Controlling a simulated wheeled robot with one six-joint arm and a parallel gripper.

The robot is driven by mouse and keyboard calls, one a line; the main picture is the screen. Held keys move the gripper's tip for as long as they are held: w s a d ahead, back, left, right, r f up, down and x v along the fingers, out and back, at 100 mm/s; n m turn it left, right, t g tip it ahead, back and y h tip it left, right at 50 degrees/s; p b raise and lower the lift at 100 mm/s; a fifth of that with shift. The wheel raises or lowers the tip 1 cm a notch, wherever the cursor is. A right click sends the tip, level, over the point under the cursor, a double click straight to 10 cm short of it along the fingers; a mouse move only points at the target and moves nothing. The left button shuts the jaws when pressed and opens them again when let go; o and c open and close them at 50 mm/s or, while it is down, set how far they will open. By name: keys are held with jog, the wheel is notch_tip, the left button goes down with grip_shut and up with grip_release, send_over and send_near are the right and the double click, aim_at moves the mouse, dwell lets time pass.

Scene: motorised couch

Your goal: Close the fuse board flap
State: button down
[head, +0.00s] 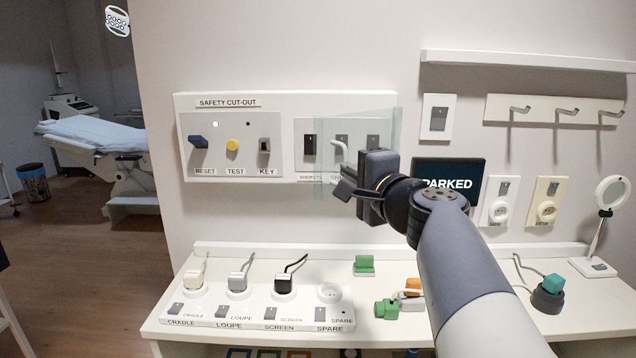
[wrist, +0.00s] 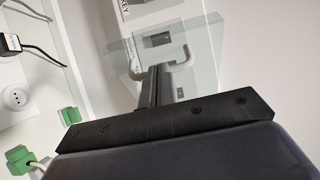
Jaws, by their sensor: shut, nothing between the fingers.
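The fuse board (head: 305,165) is a white panel with dark switches, right of the safety cut-out controls on the wall. Its clear flap (head: 388,122) stands out from the panel at an angle, partly open. A white curved handle (head: 338,146) is on the flap. In the wrist view, the clear flap (wrist: 204,50) and handle (wrist: 185,62) lie just beyond my fingers. My gripper (head: 345,188) is shut and empty, just below and in front of the flap. In the wrist view its fingertips (wrist: 155,72) overlap the handle area; I cannot tell whether they touch. My gripper and arm hide the board's lower right.
A shelf (head: 225,338) below carries a socket strip (head: 255,312) with plugs, and green blocks (head: 365,265). A "PARKED" screen (head: 460,173) is close right of my gripper. Hooks (head: 565,108) and a wall shelf (head: 520,60) are at upper right. A lamp (head: 610,192) stands far right.

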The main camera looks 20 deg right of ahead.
jog(key=w+a, duration=0.3)
jog(key=w, duration=0.5)
jog(key=w+a+b, duration=0.1)
jog(key=w+a, duration=0.2)
jog(key=w, duration=0.5)
jog(key=shift+a+b, duration=0.3)
